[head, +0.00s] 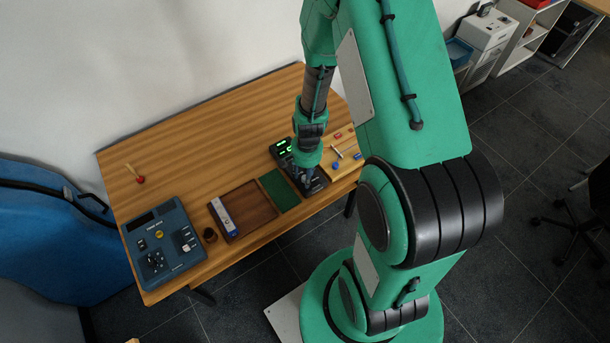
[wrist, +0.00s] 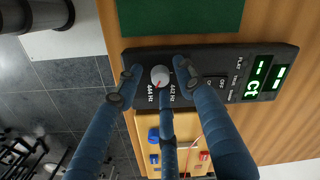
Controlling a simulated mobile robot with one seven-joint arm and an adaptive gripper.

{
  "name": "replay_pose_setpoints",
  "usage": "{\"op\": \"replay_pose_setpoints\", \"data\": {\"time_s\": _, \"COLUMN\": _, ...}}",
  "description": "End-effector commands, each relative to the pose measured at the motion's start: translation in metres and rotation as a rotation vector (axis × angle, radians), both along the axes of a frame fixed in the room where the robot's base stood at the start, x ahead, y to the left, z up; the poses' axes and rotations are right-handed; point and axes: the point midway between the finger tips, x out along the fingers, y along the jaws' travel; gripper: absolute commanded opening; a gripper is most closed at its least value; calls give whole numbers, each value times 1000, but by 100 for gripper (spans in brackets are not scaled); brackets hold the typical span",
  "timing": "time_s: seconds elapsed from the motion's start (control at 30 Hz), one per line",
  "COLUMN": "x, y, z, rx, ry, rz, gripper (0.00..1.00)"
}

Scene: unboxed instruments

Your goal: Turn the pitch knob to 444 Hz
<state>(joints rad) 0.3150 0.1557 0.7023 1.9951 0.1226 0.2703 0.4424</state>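The "442 Hz" label (wrist: 172,92) is to the right of that. My gripper (wrist: 158,82) is open, its three blue fingers spread around the knob with gaps visible; I cannot tell whether any finger touches it. In the head view my gripper (head: 306,182) is over the device (head: 283,153), partly hiding it.
A green mat (head: 279,190) and a brown tray (head: 248,208) lie left of the device. A blue instrument box (head: 180,258) stands further left. A light board (head: 342,150) with small coloured parts lies to the right. The table's back area is mostly clear.

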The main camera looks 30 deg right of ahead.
Motion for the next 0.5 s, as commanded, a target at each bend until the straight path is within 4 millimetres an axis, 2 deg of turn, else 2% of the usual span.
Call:
{"op": "replay_pose_setpoints", "data": {"time_s": 0.27, "x": 0, "y": -1, "z": 17, "rx": 0, "ry": -1, "rz": 0, "gripper": 38}}
{"op": "replay_pose_setpoints", "data": {"time_s": 0.5, "x": -1, "y": -2, "z": 49, "rx": 0, "ry": -3, "rz": 1, "gripper": 38}}
